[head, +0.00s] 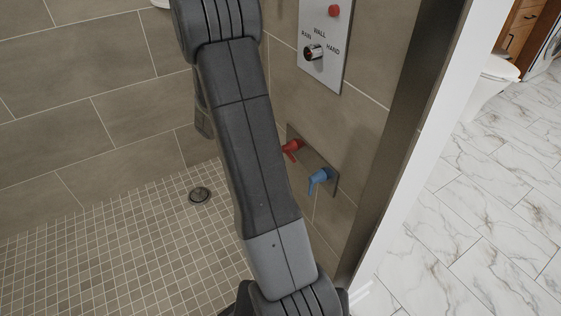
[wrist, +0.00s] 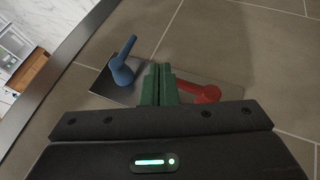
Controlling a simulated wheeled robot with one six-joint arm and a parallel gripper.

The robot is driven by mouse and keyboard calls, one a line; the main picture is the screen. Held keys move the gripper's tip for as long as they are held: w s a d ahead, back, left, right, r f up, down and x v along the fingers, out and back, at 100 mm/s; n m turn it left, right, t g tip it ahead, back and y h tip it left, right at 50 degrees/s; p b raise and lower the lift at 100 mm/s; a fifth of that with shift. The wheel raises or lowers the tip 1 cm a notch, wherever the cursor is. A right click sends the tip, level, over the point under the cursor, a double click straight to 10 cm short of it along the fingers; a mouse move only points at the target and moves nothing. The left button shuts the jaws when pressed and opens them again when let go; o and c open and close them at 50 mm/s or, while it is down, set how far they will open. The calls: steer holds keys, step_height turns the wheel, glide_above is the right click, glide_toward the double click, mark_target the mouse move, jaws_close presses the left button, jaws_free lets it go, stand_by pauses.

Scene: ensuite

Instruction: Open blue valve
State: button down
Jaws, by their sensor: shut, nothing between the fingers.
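The blue valve (head: 320,179) is a lever handle on a metal plate (head: 327,163) on the tiled shower wall, to the right of the red valve (head: 292,149). In the wrist view the blue valve (wrist: 123,65) is left of my gripper (wrist: 159,70), its lever pointing up in the picture. My gripper's green fingers are together and empty, in front of the plate between the two valves. They look apart from the blue lever; their distance to the plate is unclear. The red valve (wrist: 206,93) is partly hidden behind the gripper. In the head view my arm hides the gripper.
A control panel (head: 322,45) with a black knob and a red button is on the wall above the valves. A dark door frame edge (head: 390,130) stands right of them.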

steer(key=s+d+f+b, duration=0.2)
steer(key=s+d+f, duration=0.1)
steer(key=d+f, duration=0.3)
steer(key=shift+d+b, duration=0.35)
steer(key=shift+d, duration=0.3)
